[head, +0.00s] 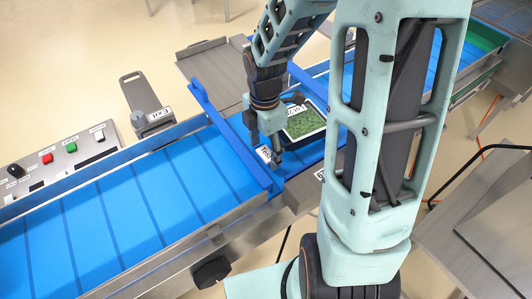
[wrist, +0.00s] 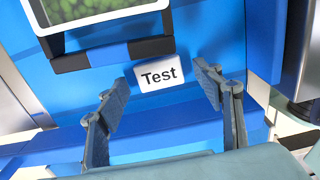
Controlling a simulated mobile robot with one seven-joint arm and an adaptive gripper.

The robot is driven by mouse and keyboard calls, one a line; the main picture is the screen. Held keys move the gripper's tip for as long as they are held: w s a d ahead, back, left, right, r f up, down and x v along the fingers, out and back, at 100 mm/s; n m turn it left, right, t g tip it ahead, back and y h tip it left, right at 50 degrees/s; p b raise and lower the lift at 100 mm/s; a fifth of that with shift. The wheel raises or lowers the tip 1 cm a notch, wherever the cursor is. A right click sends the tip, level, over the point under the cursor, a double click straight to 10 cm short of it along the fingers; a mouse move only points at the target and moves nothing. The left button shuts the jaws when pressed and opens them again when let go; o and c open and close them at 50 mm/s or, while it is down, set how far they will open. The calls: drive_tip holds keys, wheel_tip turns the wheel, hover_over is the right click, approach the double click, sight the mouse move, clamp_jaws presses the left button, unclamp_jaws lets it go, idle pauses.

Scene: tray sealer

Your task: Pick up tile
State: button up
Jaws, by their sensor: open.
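The tile is a small white piece with the black word "Test" (wrist: 159,73). In the wrist view it lies on the blue surface, between and just beyond my open fingertips. In the head view the tile (head: 264,154) shows beside my fingers, partly covered by them. My gripper (wrist: 160,88) is open and empty, with one finger on each side of the tile's near edge. In the head view my gripper (head: 264,152) points down over the belt by the blue crossbar. I cannot tell the exact height of the fingertips above the surface.
A tray of green contents (head: 305,122) sits just beyond the tile, with a black and blue bar before it in the wrist view (wrist: 110,53). A blue crossbar (head: 232,140) spans the belt. The belt (head: 110,220) is clear to the left. A button panel (head: 62,160) stands at left.

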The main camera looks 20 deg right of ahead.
drive_tip(key=c, duration=1)
drive_tip(key=shift+r, duration=0.1)
drive_tip(key=shift+c, duration=0.2)
